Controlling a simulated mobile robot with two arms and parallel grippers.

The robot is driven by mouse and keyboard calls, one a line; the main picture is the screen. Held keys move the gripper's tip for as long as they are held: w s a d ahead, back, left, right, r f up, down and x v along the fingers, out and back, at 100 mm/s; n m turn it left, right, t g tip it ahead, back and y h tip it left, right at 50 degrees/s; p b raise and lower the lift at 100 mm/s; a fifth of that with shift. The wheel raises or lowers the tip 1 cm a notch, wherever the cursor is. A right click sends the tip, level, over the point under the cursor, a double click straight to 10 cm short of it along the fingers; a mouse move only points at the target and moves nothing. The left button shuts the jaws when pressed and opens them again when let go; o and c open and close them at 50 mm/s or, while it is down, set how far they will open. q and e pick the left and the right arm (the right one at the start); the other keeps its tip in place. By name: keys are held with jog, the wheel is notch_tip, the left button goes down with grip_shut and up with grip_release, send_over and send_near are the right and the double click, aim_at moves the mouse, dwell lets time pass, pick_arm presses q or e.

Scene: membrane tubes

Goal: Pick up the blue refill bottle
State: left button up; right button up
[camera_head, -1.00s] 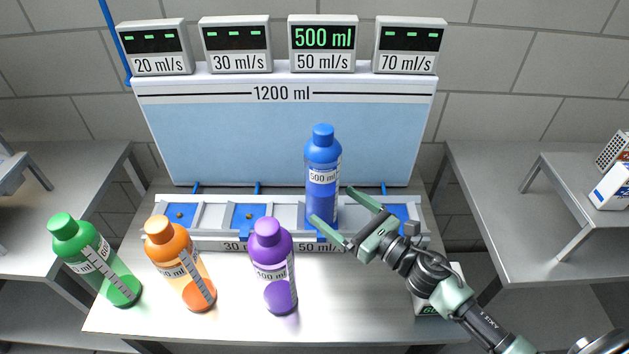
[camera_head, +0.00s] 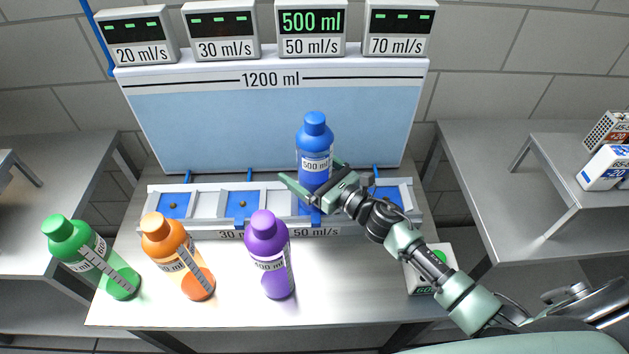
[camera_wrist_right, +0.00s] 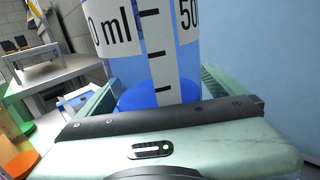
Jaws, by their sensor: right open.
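The blue refill bottle (camera_head: 315,150), with a blue cap and a 500 ml label, stands upright in the slot above the 50 ml/s mark. My right gripper (camera_head: 312,184) is open, with one finger on each side of the bottle's lower body. In the right wrist view the bottle (camera_wrist_right: 160,70) fills the space between the two green fingers (camera_wrist_right: 155,95); I cannot tell whether they touch it. My left gripper is not in view.
Purple (camera_head: 268,255), orange (camera_head: 178,256) and green (camera_head: 92,257) bottles stand on the table front. A rack (camera_head: 210,233) with blue slots runs below the 1200 ml tank (camera_head: 270,125). A white timer box (camera_head: 430,268) sits under my right forearm.

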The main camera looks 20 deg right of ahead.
jog(key=c, duration=2)
jog(key=shift+r, duration=0.15)
grip_shut()
jog(key=shift+r, duration=0.1)
